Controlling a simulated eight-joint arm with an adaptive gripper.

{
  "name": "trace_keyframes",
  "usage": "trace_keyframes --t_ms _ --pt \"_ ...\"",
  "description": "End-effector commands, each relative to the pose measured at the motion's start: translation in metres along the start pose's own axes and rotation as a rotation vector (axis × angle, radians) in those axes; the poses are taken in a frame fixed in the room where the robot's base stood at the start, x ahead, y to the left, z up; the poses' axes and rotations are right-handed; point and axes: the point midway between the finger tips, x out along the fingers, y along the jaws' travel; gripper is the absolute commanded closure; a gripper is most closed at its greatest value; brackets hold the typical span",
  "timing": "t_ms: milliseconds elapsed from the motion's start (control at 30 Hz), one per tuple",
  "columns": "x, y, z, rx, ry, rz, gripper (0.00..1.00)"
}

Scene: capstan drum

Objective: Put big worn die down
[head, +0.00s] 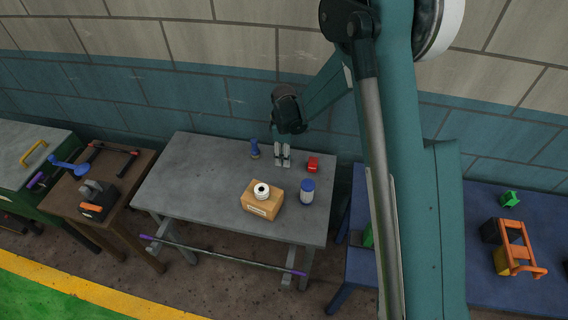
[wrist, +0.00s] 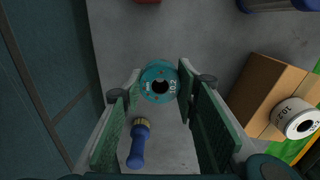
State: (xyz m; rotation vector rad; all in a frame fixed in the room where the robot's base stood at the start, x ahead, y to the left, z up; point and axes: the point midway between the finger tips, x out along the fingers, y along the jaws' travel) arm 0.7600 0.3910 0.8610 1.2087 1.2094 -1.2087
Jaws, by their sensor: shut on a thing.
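The big worn die (wrist: 151,72) is a teal ring with a dark hole and a number on its face, seen in the wrist view between my fingertips. My gripper (wrist: 162,84) is shut on it, one finger on each side. In the head view my gripper (head: 282,160) points down over the back of the grey table (head: 195,175). The die is not clear there, and I cannot tell whether it touches the tabletop. A white ring die (head: 262,188) with a number lies on a cardboard box (head: 262,206); it also shows in the wrist view (wrist: 297,118).
A blue-handled brush (head: 255,149) stands left of my gripper. A red object (head: 313,164) and a blue-capped white jar (head: 307,191) are to the right. The table's left half is bare. Side tables with tools flank it, and a block wall stands behind.

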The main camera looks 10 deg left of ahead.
Motion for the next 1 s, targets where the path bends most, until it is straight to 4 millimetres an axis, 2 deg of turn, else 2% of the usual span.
trace_keyframes --t_ms 133,567,1000 --pt "0.007 0.0 0.0 0.0 0.0 0.0 0.92" --pt "0.011 0.0 0.0 0.0 0.0 0.0 0.92" --pt "0.044 0.0 0.0 0.0 0.0 0.0 0.92"
